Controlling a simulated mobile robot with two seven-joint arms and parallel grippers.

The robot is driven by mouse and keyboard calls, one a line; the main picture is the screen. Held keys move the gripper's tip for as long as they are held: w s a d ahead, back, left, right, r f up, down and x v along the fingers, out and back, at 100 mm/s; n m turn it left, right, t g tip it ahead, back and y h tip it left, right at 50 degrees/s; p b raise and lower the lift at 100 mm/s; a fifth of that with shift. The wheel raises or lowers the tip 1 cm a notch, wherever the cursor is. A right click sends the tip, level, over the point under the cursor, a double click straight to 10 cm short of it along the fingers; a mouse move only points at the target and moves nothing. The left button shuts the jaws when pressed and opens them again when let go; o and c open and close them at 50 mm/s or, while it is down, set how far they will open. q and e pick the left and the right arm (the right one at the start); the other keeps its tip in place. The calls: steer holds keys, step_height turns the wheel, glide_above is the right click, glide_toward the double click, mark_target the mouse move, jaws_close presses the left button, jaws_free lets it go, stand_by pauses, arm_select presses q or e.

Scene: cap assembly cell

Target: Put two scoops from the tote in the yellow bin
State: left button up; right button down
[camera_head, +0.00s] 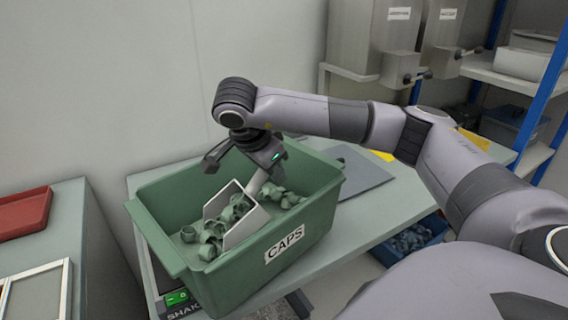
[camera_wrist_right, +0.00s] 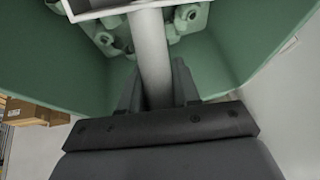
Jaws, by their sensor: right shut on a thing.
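A green tote (camera_head: 172,258) labelled CAPS stands on the table with several grey-green caps (camera_head: 290,199) inside. My right gripper (camera_head: 262,163) is over the tote and shut on the handle of a white scoop (camera_head: 248,226). The scoop is tilted down inside the tote and has several caps in it. In the right wrist view the scoop's handle (camera_wrist_right: 151,62) runs between the fingers of the gripper (camera_wrist_right: 158,88). Yellow parts (camera_head: 383,155) show behind my right arm, mostly hidden; I cannot tell whether they are the yellow bin. My left gripper is not in view.
A grey mat (camera_head: 362,172) lies on the table (camera_head: 345,232) right of the tote. A blue bin (camera_head: 410,240) with dark contents is below the table. A red tray (camera_head: 24,213) lies on the left bench. Grey dispensers (camera_head: 378,40) and shelving are at the back.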

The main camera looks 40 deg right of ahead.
steer(key=y, duration=0.2)
steer(key=r+y, duration=0.1)
steer(key=y, duration=0.1)
steer(key=r+y, duration=0.1)
steer(key=shift+d+m+t+y+b, duration=0.3)
steer(key=shift+t+y+b, duration=0.05)
steer(key=shift+t+y, duration=0.05)
arm_select(q)
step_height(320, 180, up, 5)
steer(key=p, duration=0.6)
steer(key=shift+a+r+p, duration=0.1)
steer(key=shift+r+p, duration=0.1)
steer(key=shift+p, duration=0.2)
arm_select(e)
steer(key=d+r+y, duration=0.1)
steer(key=d+r, duration=0.3)
steer(key=r, duration=0.5)
steer(key=shift+s+d, duration=0.35)
steer(key=shift+s, duration=0.05)
steer(key=shift+f, duration=0.1)
